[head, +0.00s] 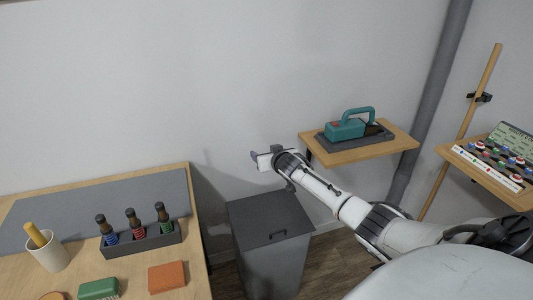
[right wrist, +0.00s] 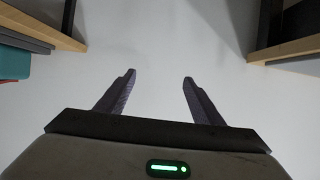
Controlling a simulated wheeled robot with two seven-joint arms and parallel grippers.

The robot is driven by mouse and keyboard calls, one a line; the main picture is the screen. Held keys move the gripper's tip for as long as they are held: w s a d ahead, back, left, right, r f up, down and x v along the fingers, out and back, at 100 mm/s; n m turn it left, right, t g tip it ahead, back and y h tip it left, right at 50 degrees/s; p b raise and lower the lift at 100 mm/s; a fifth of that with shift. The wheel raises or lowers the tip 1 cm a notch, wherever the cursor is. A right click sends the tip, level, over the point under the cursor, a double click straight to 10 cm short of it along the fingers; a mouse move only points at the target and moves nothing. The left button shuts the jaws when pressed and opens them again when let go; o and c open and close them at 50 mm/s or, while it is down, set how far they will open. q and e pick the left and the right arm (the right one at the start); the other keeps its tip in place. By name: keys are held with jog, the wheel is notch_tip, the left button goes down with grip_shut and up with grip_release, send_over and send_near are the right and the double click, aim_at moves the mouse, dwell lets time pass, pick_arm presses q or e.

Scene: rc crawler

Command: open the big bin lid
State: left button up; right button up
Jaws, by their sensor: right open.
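The big bin (head: 268,262) is a dark grey box standing on the floor beside the workbench in the head view. My right gripper (head: 264,158) is above and behind the bin, near the wall, apart from the lid. In the right wrist view my right gripper (right wrist: 159,80) shows two dark fingers spread apart with nothing between them. The bin does not show in that view. My left gripper is not in view.
A wall shelf (head: 345,154) holds a teal tool (head: 345,130). A board with colored pieces (head: 493,157) sits at right.

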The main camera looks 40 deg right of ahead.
jog(key=v, duration=1)
jog(key=shift+s, duration=0.2)
dwell(0.6)
